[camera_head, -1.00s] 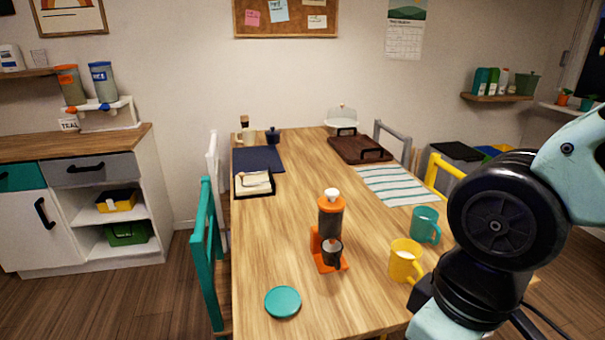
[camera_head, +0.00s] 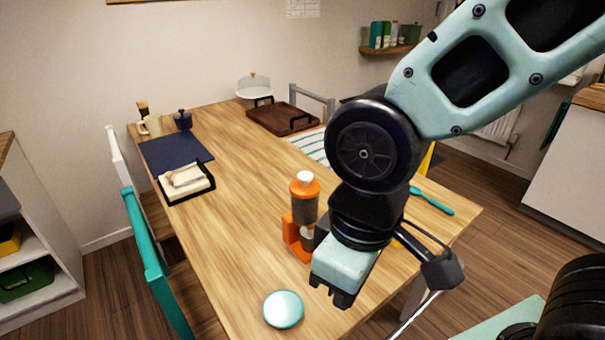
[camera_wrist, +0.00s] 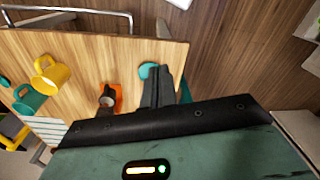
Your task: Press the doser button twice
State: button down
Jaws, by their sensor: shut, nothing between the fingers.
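The orange doser (camera_head: 287,228) stands upright on the wooden table, with a dark see-through body and a white cap (camera_head: 305,178) on top. A small dark cup sits at its foot, partly hidden by my arm.
A yellow mug (camera_wrist: 55,77) and a teal mug (camera_wrist: 30,100) stand on the table, mostly hidden by my arm in the head view. A black napkin holder (camera_head: 188,196) and dark mat (camera_head: 176,152) lie farther left.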

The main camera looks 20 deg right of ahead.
jog(key=w+r+m+t+y+p, duration=0.1)
jog(key=w+r+m+t+p, duration=0.2)
jog(key=w, duration=0.5)
jog(key=w+r+m+y+p, duration=0.1)
jog(key=w+r+m+p, duration=0.1)
jog(key=w+p, duration=0.5)
notch_tip(320, 180, up, 2)
jog(key=m+t+y+p, duration=0.1)
jog(key=m+t+p, duration=0.4)
jog(key=m+p, duration=0.15)
send_over(308, 177)
jog(key=shift+m+b, duration=0.25)
jog(key=shift+b, duration=0.05)
jog(key=shift+f, duration=0.1)
notch_tip(308, 177, down, 9)
jog(key=b, duration=0.7)
jog(key=shift+r, duration=0.2)
jog(key=shift+f+b, duration=0.3)
jog(key=shift+f, duration=0.1)
